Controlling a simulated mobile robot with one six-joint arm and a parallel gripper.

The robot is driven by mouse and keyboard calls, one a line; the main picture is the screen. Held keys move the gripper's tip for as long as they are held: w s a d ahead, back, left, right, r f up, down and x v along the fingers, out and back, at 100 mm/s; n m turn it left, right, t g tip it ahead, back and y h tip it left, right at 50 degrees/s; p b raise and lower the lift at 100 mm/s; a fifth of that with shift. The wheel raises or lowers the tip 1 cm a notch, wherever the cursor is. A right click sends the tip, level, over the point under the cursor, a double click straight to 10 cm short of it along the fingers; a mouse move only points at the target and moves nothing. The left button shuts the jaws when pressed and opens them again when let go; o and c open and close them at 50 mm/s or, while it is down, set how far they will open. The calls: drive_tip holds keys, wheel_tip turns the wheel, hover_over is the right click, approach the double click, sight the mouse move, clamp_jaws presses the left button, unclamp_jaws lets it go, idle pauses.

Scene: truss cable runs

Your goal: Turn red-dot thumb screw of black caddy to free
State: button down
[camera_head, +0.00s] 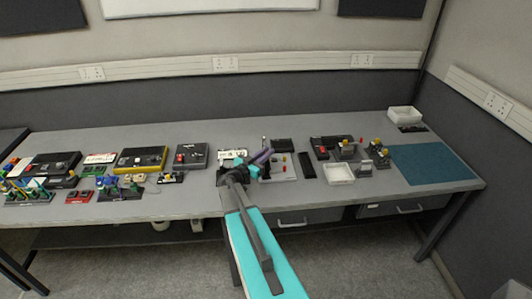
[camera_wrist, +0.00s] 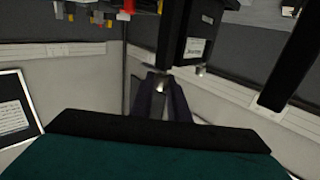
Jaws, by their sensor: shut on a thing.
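My gripper (camera_wrist: 165,92) has dark purple fingers, shut around a small silver screw head (camera_wrist: 160,83) at the near end of a black block with a white label (camera_wrist: 193,47), which I take for the black caddy. A second silver screw (camera_wrist: 200,70) sticks out of the same end, to the right of the fingers. I cannot make out a red dot on either screw. In the head view the purple fingers of my gripper (camera_head: 268,153) reach toward a black box (camera_head: 283,145) at the back of the bench. The grip itself is too small to see there.
A white tray (camera_head: 339,173) and a black bar (camera_head: 307,164) lie to the right of the gripper. A teal mat (camera_head: 432,164) covers the right end. Devices crowd the left side, including a yellow-edged case (camera_head: 141,158). In the wrist view, a red part (camera_wrist: 125,13) is at upper left.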

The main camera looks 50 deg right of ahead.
idle(0.4)
drive_tip(key=c, duration=1.7)
unclamp_jaws()
drive_tip(key=shift+o, duration=0.2)
drive_tip(key=shift+a, duration=0.15)
drive_tip(key=s+a+b, duration=0.1)
drive_tip(key=a+b, duration=0.4)
drive_tip(key=a, duration=0.8)
drive_tip(key=shift+a, duration=0.25)
drive_tip(key=shift+s+f, duration=0.1)
